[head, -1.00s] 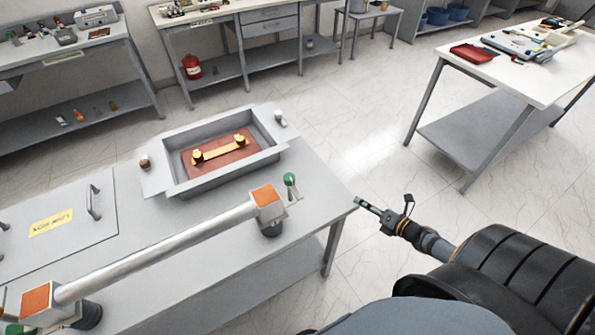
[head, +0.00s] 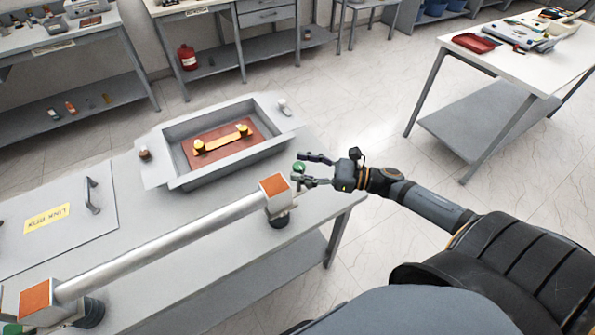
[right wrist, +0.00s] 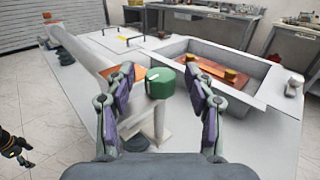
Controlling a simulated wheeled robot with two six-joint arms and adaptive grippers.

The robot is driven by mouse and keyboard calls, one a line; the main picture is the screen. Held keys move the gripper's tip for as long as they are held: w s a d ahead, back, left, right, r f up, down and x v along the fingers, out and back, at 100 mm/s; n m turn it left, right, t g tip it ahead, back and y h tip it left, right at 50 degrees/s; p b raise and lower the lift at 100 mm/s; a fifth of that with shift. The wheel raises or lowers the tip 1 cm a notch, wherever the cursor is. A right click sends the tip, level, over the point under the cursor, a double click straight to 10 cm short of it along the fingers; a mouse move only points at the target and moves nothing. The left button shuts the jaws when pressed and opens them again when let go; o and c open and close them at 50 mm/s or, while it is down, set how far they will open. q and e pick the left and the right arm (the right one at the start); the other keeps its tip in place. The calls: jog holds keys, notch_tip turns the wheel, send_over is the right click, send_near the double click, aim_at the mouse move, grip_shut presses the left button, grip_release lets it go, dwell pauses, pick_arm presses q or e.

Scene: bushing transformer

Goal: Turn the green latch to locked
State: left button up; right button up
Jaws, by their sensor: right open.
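The green latch (head: 299,167) is a small round green knob at the right end of the table, beside the orange-topped end block (head: 274,184) of the long bar. In the right wrist view the green knob (right wrist: 161,82) stands on a pale post between my fingers. My right gripper (head: 301,170) is open, with one finger on each side of the knob; I cannot tell whether either finger touches it. It also shows in the right wrist view (right wrist: 162,95). A gripper at the left edge of the right wrist view (right wrist: 14,147) is probably my left one; its jaws are unclear.
A grey tray (head: 174,172) with a copper-coloured plate (head: 216,151) and yellow bar lies behind the latch. The silver bar (head: 170,247) runs along the table's front to another orange-topped block (head: 36,298). A white table (head: 480,78) stands apart at the right.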

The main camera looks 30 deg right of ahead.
jog(key=shift+w+a, duration=0.4)
jog(key=shift+a, duration=0.05)
pick_arm(q)
jog(key=shift+w+a+f, duration=0.1)
jog(key=shift+w+a, duration=0.25)
pick_arm(e)
jog(key=shift+r, duration=0.1)
jog(key=shift+w+a, duration=0.1)
jog(key=shift+c, duration=0.3)
